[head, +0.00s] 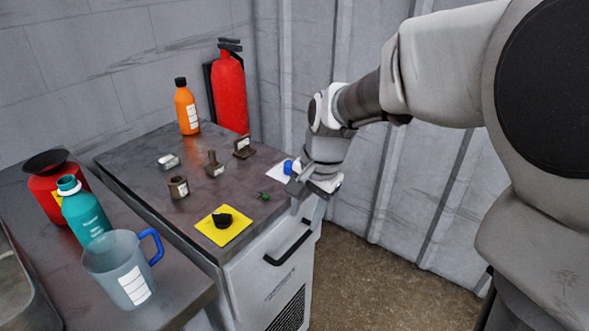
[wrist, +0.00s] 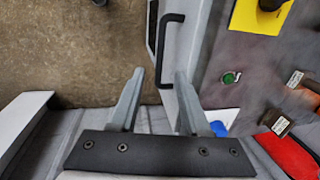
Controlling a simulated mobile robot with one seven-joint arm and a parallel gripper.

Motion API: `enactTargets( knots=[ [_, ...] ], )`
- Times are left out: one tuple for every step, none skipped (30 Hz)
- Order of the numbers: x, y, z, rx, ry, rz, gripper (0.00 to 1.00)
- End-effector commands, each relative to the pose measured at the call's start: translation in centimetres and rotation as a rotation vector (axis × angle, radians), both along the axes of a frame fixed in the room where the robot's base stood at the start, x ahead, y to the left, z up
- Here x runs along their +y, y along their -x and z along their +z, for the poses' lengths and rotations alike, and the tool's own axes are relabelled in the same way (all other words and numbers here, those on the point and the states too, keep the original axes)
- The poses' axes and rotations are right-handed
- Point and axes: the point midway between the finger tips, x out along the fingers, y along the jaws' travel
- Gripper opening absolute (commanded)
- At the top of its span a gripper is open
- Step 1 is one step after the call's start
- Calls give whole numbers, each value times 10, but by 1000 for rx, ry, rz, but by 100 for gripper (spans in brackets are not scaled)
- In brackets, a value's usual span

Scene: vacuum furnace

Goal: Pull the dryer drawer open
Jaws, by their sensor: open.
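The dryer is a pale grey-white cabinet (head: 265,292) under the dark worktop. Its drawer has a black bar handle (head: 290,243) on the front face. The drawer looks shut. In the wrist view the black handle (wrist: 164,50) lies just ahead of my fingers, along the pale drawer front. My gripper (head: 322,188) hangs at the cabinet's front right corner, above and beyond the handle in the head view. Its two fingers (wrist: 159,73) are open with nothing between them. The handle's near end lies close to the fingertips; whether they touch cannot be told.
The worktop (head: 142,161) holds a yellow mat (head: 240,233) with a black item, small brown metal parts (head: 178,187) and an orange bottle (head: 186,107). A red extinguisher (head: 229,91) stands at the back. A jug (head: 112,262) is at left. The brown floor (head: 375,285) before the cabinet is clear.

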Motion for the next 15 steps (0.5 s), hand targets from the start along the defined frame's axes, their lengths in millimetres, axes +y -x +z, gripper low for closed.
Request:
enactTargets(
  knots=[
    [2,-1,-16,3,0,1,47],
    [3,-2,-23,4,1,2,47],
    [4,-3,-31,3,0,1,47],
    [5,-3,-37,2,1,2,47],
    [6,-4,-44,3,1,2,47],
    [8,-5,-52,3,1,2,47],
    [9,-6,-57,3,1,2,47],
    [9,-6,-62,3,2,3,47],
    [10,-7,-68,2,1,3,47],
    [11,-8,-72,2,1,3,47],
    [12,-8,-76,2,1,3,47],
    [12,-9,-80,0,1,3,47],
    [13,-10,-83,0,1,3,47],
    [13,-10,-86,0,1,3,47],
    [14,-10,-88,0,1,3,47]
  ],
)
